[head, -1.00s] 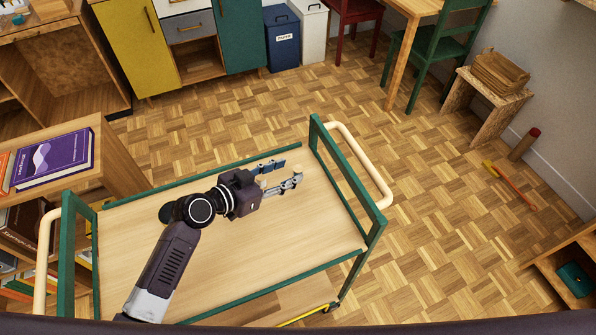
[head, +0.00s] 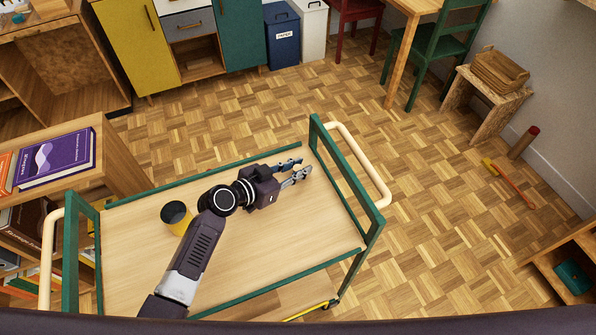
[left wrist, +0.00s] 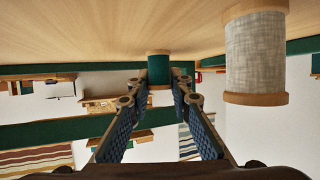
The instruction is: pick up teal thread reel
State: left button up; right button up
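The teal thread reel (left wrist: 159,70) shows in the left wrist view, a dark teal cylinder with tan wooden ends. It appears upside down there, against the wooden top of the cart. My left gripper (left wrist: 160,90) is open, with one finger on each side of the reel in the picture. I cannot tell whether the reel is between the fingertips or just beyond them; no contact shows. In the head view my left gripper (head: 300,168) is low over the far right part of the cart, and I cannot make out the reel there. My right gripper is not in view.
A pale linen-coloured reel (left wrist: 256,55) stands close beside the fingers in the left wrist view. Green frames with cream handles (head: 362,165) bound the cart's ends.

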pick_arm(q)
jog(key=c, duration=0.3)
jog(key=shift+c, duration=0.2)
